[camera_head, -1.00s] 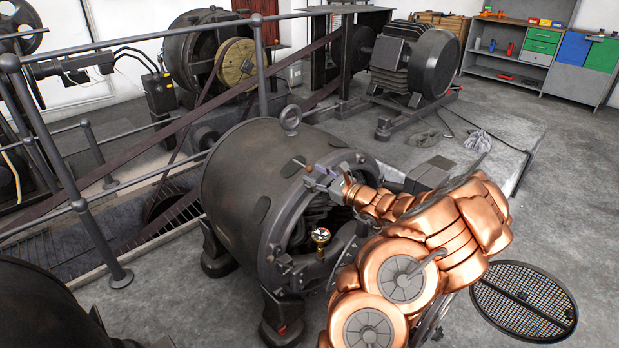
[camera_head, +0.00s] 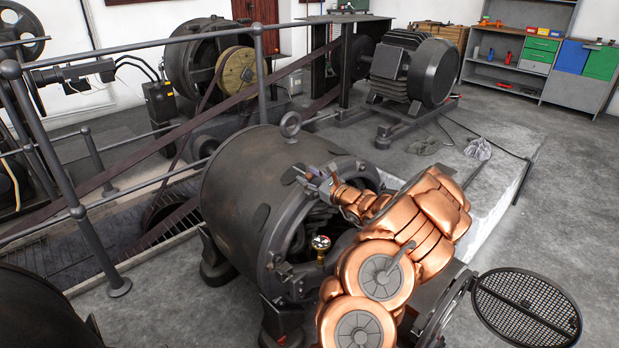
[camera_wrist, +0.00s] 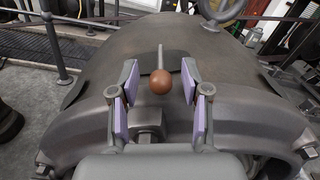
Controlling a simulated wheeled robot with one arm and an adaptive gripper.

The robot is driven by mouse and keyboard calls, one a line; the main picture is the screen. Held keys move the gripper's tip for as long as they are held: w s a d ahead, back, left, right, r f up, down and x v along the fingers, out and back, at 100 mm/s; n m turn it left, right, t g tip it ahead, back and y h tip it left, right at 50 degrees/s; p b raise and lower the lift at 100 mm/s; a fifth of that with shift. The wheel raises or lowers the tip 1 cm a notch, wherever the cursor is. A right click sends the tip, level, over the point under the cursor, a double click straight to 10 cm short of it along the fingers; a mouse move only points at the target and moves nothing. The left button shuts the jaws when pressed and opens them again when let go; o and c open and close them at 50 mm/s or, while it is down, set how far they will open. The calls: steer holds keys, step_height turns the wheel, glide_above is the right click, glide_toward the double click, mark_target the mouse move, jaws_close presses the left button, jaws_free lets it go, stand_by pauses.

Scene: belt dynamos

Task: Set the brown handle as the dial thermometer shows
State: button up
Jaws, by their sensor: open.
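The brown handle is a round brown ball (camera_wrist: 160,82) on a thin pale rod, standing over the top of the dark dynamo housing (camera_head: 245,195). My gripper (camera_wrist: 159,88) is open, with one purple-padded finger on each side of the ball and visible gaps between. In the head view my gripper (camera_head: 318,182) is at the housing's upper front rim, and the handle there is too small to make out clearly. The dial thermometer (camera_head: 321,243), a small white-faced gauge on a brass stem, stands at the housing's open front. Its reading is too small to tell.
A lifting eye (camera_head: 290,124) tops the housing. Grey railings (camera_head: 75,210) and a belt run on the left.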

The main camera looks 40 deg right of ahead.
steer(key=shift+c, duration=0.4)
jaws_close()
